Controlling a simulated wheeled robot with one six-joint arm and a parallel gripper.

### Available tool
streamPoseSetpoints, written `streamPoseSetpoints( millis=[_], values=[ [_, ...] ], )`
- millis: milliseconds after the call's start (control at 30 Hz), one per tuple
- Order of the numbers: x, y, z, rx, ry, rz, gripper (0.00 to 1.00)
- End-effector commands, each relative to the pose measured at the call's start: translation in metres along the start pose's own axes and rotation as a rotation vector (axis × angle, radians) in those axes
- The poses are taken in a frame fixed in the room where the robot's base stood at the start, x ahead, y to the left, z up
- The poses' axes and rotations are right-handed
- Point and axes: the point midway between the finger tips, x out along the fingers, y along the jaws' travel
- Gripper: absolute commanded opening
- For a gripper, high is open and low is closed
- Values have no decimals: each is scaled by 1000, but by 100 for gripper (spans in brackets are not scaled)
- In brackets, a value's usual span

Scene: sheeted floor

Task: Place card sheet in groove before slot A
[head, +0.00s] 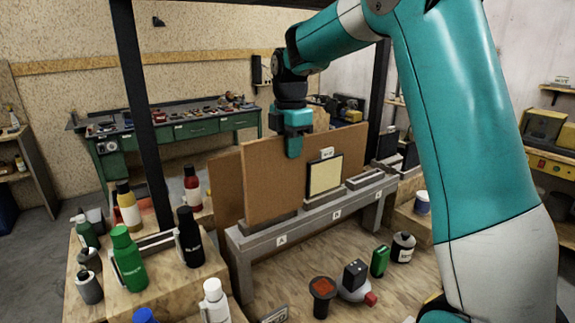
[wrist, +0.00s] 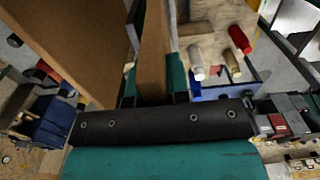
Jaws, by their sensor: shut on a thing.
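In the head view a large brown card sheet (head: 270,180) stands upright over the grey slotted rail (head: 305,220). My gripper (head: 293,145) is shut on its top edge, with one teal finger in front of its face. In the wrist view the held sheet (wrist: 153,55) runs edge-on between the fingers (wrist: 153,90). Slot label A (head: 281,240) is on the rail's front near its left end, below the sheet; label B (head: 336,213) is further right. The sheet's lower edge is close to the rail; I cannot tell whether it sits in a groove.
A second brown sheet (head: 226,190) stands behind and left. A black-framed yellowish panel (head: 324,176) stands upright at the rail, before the held sheet. Bottles, including a green one (head: 128,262) and a black one (head: 189,240), stand left. Several small items lie on the wooden top (head: 300,275).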

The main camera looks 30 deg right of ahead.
Motion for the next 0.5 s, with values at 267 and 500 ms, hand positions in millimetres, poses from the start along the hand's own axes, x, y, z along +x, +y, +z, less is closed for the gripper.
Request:
streamPoseSetpoints(
  millis=[267, 500],
  values=[
    [35, -1, 0, 0, 1, -3, 0],
    [39, -1, 1, 2, 0, 0, 0]
  ],
)
